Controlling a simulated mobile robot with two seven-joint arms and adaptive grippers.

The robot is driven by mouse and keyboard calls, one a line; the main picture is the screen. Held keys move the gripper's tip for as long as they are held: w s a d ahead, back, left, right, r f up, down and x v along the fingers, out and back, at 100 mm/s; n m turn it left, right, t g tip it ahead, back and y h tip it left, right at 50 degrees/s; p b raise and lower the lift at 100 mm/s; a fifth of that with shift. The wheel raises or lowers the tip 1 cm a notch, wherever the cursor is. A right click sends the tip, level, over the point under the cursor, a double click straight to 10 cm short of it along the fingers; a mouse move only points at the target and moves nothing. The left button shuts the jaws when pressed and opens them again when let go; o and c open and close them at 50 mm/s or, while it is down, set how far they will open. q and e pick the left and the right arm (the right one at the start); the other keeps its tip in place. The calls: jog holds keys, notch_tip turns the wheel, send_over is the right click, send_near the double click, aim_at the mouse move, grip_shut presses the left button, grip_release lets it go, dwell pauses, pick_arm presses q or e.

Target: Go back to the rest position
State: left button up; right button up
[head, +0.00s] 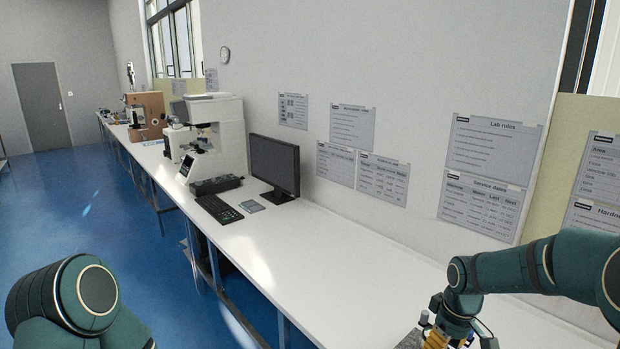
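My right arm comes in from the right over the near end of the white bench (245,248). My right gripper (455,338) is at the bottom edge of the head view, cut off there, and its fingers cannot be made out. Something yellow and a dark grey flat piece show beside it, partly hidden. My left arm shows only as green joints at the bottom left, and the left gripper is out of the picture.
A monitor (274,165), a black keyboard (217,208) and a white tester (215,130) stand farther along the bench, with a wooden-brown tester (147,112) beyond. Paper notices (490,150) hang on the wall. The bench between monitor and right arm is clear. Blue floor (90,200) lies open at left.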

jog(key=a+f+m+y+b, duration=0.1)
jog(key=a+f, duration=0.5)
jog(key=f, duration=0.4)
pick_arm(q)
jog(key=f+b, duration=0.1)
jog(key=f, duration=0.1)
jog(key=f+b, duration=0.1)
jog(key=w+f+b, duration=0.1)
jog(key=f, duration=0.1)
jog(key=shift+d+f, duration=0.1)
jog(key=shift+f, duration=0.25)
pick_arm(e)
jog(key=s+a+f+m+t+y, duration=0.1)
jog(key=s+a+f+m, duration=0.5)
jog(key=s+a+f, duration=0.6)
jog(key=s+f+y, duration=0.1)
jog(key=s+f, duration=0.2)
jog(key=s, duration=0.1)
jog(key=shift+a+f+m+t, duration=0.3)
jog(key=shift+f, duration=0.05)
